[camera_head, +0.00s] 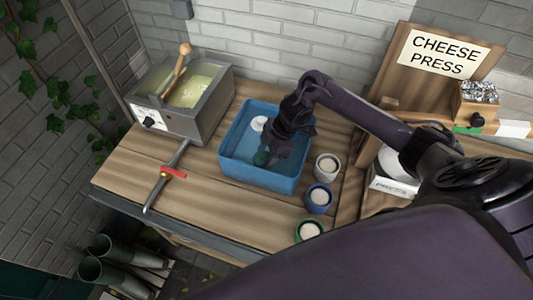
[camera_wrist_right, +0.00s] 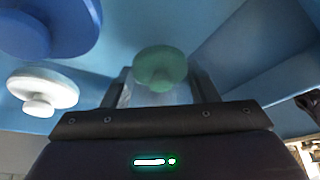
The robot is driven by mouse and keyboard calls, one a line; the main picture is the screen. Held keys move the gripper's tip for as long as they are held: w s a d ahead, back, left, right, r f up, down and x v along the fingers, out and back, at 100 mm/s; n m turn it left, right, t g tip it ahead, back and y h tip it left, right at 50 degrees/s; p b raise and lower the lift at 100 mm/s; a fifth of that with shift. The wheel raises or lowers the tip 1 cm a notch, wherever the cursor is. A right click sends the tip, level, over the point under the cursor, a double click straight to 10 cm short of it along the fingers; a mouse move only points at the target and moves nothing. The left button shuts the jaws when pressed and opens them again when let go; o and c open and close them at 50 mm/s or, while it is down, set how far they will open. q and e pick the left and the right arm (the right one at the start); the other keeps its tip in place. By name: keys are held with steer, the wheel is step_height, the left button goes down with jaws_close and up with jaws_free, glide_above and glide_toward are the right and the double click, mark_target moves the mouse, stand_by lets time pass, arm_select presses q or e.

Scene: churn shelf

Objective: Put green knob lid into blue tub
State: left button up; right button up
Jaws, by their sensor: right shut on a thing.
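The blue tub (camera_head: 231,166) stands on the wooden bench, open at the top. My right gripper (camera_head: 267,155) reaches down into it from above. It is shut on the green knob lid (camera_head: 261,158), which shows between the fingers (camera_wrist_right: 163,92) in the right wrist view (camera_wrist_right: 160,62). The lid is inside the tub's walls; I cannot tell whether it touches the floor. A white knob lid (camera_head: 258,123) also lies in the tub. A blue knob lid (camera_wrist_right: 70,22) shows in the wrist view, hidden in the head view. My left gripper is not in view.
Beside the tub's right side stand a white jar (camera_head: 327,167), a blue jar (camera_head: 319,199) and a green jar (camera_head: 308,231). A grey vat (camera_head: 205,117) is at left, with a long red-marked tool (camera_head: 172,173) before it. The cheese press (camera_head: 437,52) is at right.

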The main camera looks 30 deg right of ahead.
steer(key=shift+f, duration=0.45)
steer(key=shift+f, duration=0.1)
steer(key=shift+f+b, duration=0.35)
steer(key=shift+f, duration=0.05)
steer(key=shift+f, duration=0.1)
steer(key=o, duration=1)
steer(key=shift+c, duration=0.2)
